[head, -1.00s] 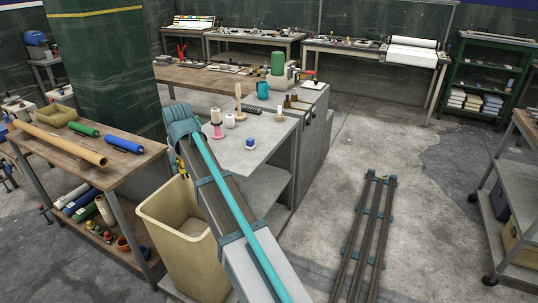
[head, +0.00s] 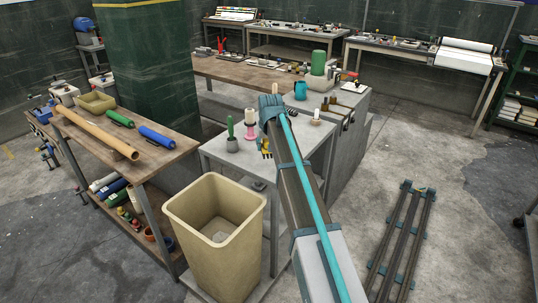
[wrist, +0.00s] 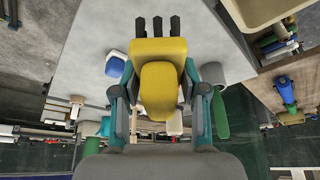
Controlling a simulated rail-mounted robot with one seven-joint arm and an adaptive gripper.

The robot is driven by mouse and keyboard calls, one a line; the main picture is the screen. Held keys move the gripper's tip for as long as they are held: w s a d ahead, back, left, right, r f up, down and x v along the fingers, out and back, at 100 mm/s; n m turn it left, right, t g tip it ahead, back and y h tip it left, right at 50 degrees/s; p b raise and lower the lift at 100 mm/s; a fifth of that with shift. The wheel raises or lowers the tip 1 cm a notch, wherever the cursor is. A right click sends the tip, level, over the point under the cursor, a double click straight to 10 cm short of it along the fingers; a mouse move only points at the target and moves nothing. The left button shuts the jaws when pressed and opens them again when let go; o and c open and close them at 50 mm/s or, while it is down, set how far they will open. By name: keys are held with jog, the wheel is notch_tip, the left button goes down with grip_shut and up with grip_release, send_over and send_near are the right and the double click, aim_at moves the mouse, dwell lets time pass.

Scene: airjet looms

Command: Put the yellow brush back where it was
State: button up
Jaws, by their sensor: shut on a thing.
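The yellow brush (wrist: 162,75) fills the middle of the wrist view, with its black bristles pointing to the top. My gripper (wrist: 160,78) is shut on it, one finger on each side. In the head view the brush (head: 266,148) is a small yellow patch just below the end of my arm, partly hidden by it. My gripper (head: 267,142) is over the small grey table (head: 228,160). I cannot tell whether the brush touches the tabletop.
A blue-and-white object (wrist: 115,65) shows in the wrist view. A beige bin (head: 213,240) stands in front of the table.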

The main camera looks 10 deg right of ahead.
jog(key=w+f, duration=0.1)
jog(key=f, duration=0.1)
jog(key=w+d+f+p, duration=0.1)
jog(key=w+f, duration=0.2)
jog(key=w, duration=0.1)
jog(key=shift+d+f, duration=0.25)
jog(key=shift+f, duration=0.15)
jog(key=shift+f+p, duration=0.4)
jog(key=shift+f, duration=1.2)
jog(key=shift+f, duration=0.1)
jog(key=o, duration=1.1)
jog(key=b+v, duration=0.2)
jog(key=v, duration=1)
